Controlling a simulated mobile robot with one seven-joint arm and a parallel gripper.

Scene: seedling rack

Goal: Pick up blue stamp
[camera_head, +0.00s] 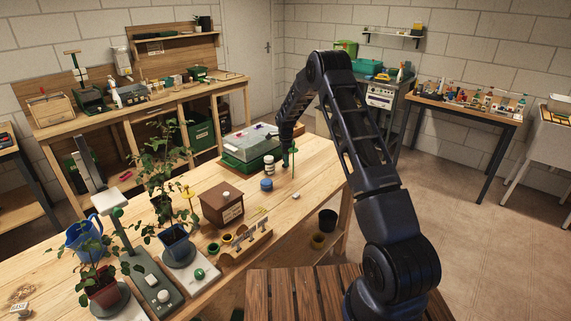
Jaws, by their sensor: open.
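A small blue round object (266,184) stands on the wooden bench, just in front of a white jar. It is the only small blue thing near my gripper; I cannot tell for certain that it is the blue stamp. My gripper (290,167) points down at the bench's far right part, to the right of the blue object and the jar and apart from them. Its jaws are open, small in this view and partly merged with green and thin upright shapes there. I see nothing held between them.
The white jar (269,167) stands close behind the blue object. A green tray with a clear lid (247,147) lies farther back. A brown wooden box (222,205) and a wooden holder (246,245) stand to the left. The bench's front right surface (315,185) is mostly clear.

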